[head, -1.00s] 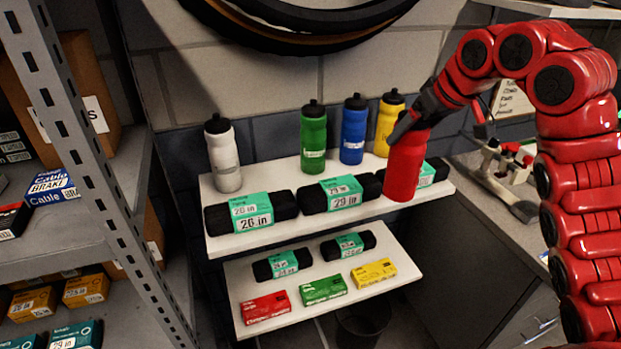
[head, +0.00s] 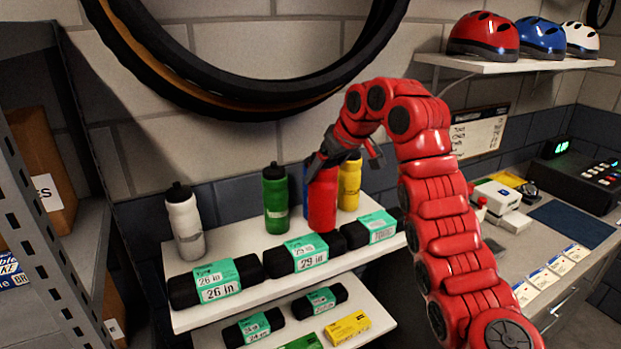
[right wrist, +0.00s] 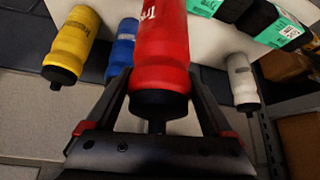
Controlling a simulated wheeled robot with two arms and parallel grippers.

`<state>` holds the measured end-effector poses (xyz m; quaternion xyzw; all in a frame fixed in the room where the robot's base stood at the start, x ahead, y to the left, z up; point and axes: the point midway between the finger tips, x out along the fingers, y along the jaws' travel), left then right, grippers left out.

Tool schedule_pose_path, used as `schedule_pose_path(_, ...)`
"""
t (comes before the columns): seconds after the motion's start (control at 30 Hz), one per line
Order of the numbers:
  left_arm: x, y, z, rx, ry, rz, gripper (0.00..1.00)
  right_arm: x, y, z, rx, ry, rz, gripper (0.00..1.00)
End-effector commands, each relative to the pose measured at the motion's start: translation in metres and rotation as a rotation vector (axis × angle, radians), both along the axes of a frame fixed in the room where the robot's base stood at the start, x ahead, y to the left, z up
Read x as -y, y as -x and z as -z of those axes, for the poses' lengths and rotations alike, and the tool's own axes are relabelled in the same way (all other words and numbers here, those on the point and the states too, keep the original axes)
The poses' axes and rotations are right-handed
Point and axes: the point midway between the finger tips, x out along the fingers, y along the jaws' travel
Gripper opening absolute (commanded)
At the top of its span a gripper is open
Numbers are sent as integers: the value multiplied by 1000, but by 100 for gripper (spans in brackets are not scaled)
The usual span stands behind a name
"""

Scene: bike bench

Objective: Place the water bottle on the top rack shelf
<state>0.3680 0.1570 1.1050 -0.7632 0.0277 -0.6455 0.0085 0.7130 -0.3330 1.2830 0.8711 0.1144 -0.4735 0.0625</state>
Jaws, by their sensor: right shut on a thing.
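The red water bottle (head: 322,200) is upright over the white top shelf (head: 228,232), in front of the blue bottle (head: 306,182), which it largely hides. My right gripper (head: 321,168) is shut on its upper part. In the right wrist view the red bottle (right wrist: 161,45) sits between both fingers (right wrist: 161,98), its black cap towards the palm. I cannot tell whether its base touches the shelf or the tube packs. My left gripper is not in view.
White (head: 185,222), green (head: 276,200) and yellow (head: 349,183) bottles stand along the back of the shelf. Black tube packs (head: 215,281) line its front edge. A lower shelf (head: 372,311) holds packs and boxes. A gap lies between the white and green bottles.

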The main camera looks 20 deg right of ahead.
Motion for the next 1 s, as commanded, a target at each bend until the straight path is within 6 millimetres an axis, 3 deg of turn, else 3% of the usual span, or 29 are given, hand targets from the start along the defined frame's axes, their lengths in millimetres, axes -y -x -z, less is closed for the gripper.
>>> schedule_pose_path(0.2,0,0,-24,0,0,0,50,-3,-26,-5,2,-6,-5,0)
schedule_pose_path(0.7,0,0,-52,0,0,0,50,-3,-63,-1,-4,0,0,0)
schedule_pose_path(1.0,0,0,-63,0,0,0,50,-3,-62,25,-6,-1,-2,0)
